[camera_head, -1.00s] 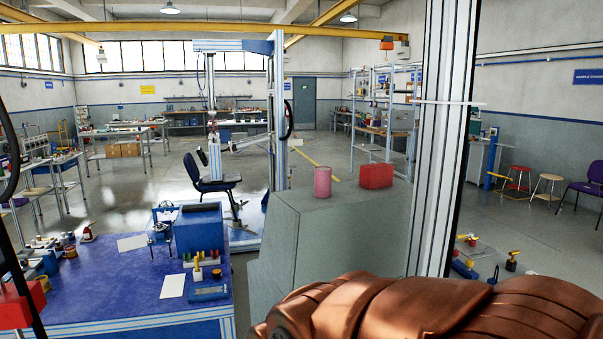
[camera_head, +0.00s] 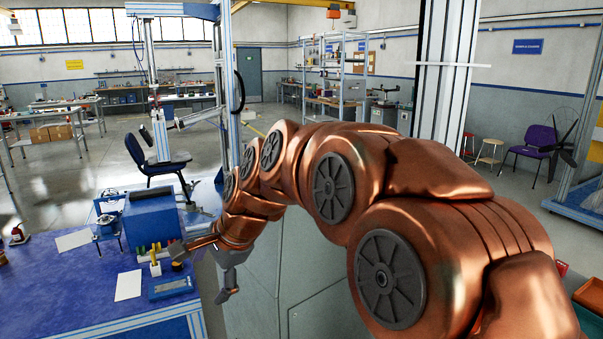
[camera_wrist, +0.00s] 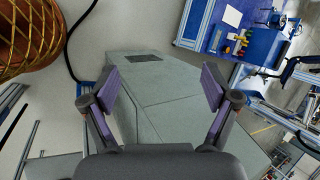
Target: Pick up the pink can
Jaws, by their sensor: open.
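The pink can is not visible in either current view. In the head view my copper arm crosses in front of the grey-green cabinet (camera_head: 300,285) and covers its top, where the can stood earlier. My gripper (camera_head: 203,272) is at the left end of the arm, between the cabinet and the blue workbench. In the wrist view my gripper (camera_wrist: 161,85) has its two fingers spread wide, with nothing between them. The cabinet (camera_wrist: 165,100) lies beyond the fingers.
The blue workbench (camera_head: 75,285) stands left of the cabinet, holding a blue box (camera_head: 152,218) and small parts. A dark blue chair (camera_head: 160,168) stands behind it. A tall pale post (camera_head: 445,85) rises behind my arm. Open floor lies at the back left.

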